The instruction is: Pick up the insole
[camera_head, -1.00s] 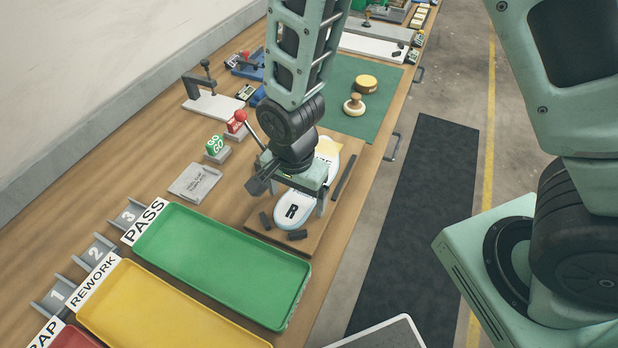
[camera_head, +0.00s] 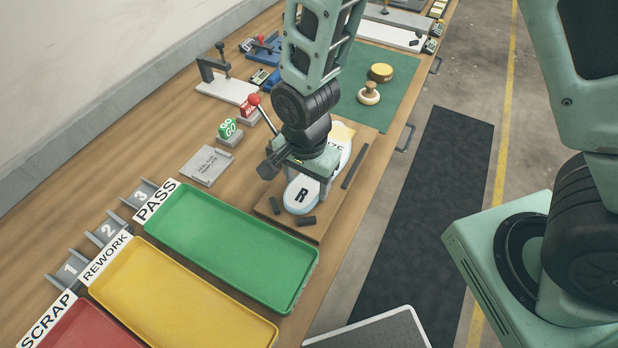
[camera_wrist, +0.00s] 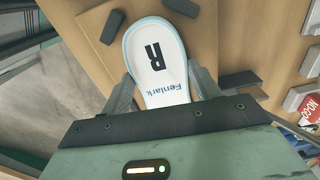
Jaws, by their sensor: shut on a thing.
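The insole (camera_head: 301,194) is white with a pale blue rim and a black letter R. It lies on a wooden board (camera_head: 323,222) on the bench. In the wrist view the insole (camera_wrist: 155,47) shows its R and the word Fenlark, with its heel end pointing away from my gripper. My gripper (camera_wrist: 160,88) is shut on the insole, one finger at each long side. In the head view my gripper (camera_head: 308,177) is over the middle of the insole and hides part of it. I cannot tell whether the insole is clear of the board.
Dark blocks (camera_head: 305,221) stand around the insole on the board. A green PASS tray (camera_head: 195,200), a yellow REWORK tray (camera_head: 180,300) and a red SCRAP tray (camera_head: 95,325) lie at the front. A red-knobbed lever (camera_head: 255,99) rises beside my gripper.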

